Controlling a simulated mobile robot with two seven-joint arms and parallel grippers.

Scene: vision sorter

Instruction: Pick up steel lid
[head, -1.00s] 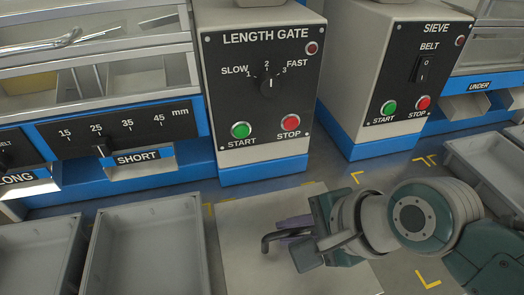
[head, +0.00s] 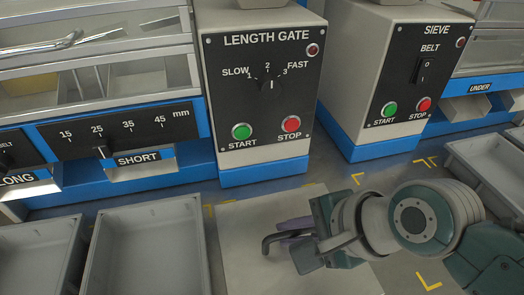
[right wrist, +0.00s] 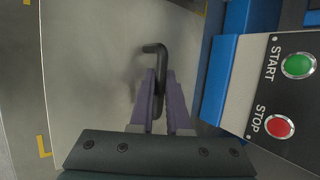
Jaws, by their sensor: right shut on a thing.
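My right gripper (head: 289,234) is low over a pale flat plate (head: 239,268) in front of the LENGTH GATE machine. Its purple fingers are shut on a black bent rod (head: 270,241). In the right wrist view the rod (right wrist: 161,65) stands out between the fingertips (right wrist: 160,100), with its short bent end to the left. I cannot tell whether the rod touches the plate or is joined to it. I cannot make out a steel lid for certain. My left gripper is out of view.
The LENGTH GATE machine (head: 262,135) stands close behind the gripper, with green and red buttons. The SIEVE machine (head: 405,75) is to its right. Grey bins stand at left (head: 93,268) and right (head: 452,147). Yellow corner marks (head: 428,282) lie on the table.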

